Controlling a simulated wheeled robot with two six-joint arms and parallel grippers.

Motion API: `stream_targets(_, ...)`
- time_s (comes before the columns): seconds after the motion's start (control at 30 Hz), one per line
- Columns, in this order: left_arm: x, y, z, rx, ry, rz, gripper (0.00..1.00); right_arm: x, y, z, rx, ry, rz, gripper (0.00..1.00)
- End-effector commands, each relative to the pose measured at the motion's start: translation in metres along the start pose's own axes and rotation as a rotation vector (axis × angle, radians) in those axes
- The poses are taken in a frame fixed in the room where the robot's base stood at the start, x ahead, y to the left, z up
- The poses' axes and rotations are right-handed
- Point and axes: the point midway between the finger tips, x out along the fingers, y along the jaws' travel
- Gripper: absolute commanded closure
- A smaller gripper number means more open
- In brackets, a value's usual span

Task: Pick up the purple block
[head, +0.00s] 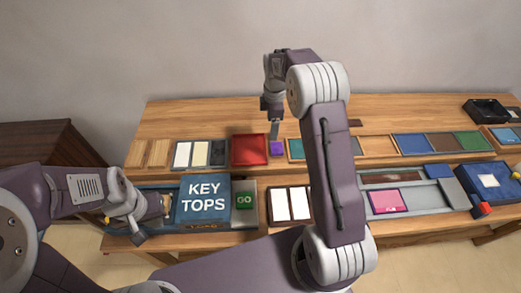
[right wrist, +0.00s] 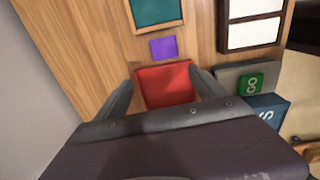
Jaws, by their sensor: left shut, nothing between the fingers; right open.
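The purple block (head: 277,148) lies on the wooden table just right of the red tray (head: 250,149) in the head view. In the right wrist view the purple block (right wrist: 163,48) sits beyond the red tray (right wrist: 165,85), apart from both fingers. My right gripper (head: 274,131) hangs above the table close to the block, its fingers pointing down. It is open and empty; in the right wrist view its fingers (right wrist: 162,76) straddle the red tray's area. My left gripper (head: 138,236) is shut and empty at the front left, by the KEY TOPS box.
The blue KEY TOPS box (head: 205,198) and green GO block (head: 244,200) stand in front. A teal panel (right wrist: 157,12) lies beyond the block. White panels (head: 291,204) lie in front. A black tray (head: 486,110) is far right. Bare wood lies behind the block.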

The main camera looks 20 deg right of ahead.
Motion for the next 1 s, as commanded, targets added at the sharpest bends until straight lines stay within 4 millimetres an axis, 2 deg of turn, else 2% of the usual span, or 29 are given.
stream_targets(0.03,0.003,0.0,0.0,0.0,0.0,0.0,1.0,0.013,-0.002,0.004,0.007,-0.003,-0.019,0.2)
stream_targets(0.1,0.004,0.0,0.001,0.0,0.0,0.0,1.0,0.025,-0.007,0.007,0.014,-0.006,-0.042,0.2)
stream_targets(0.33,0.004,0.0,0.001,0.0,0.0,0.0,1.0,0.036,-0.01,0.011,0.024,-0.008,-0.057,0.2)
stream_targets(0.53,-0.001,0.0,0.0,0.0,0.0,0.0,1.0,0.065,-0.012,0.011,0.023,-0.008,-0.058,0.2)
stream_targets(0.73,-0.004,0.0,0.0,0.0,0.0,0.0,1.0,0.074,-0.012,0.012,0.024,-0.008,-0.057,0.2)
stream_targets(1.0,-0.014,0.0,-0.001,0.0,0.0,0.0,1.0,0.118,-0.012,0.016,0.023,-0.008,-0.056,0.2)
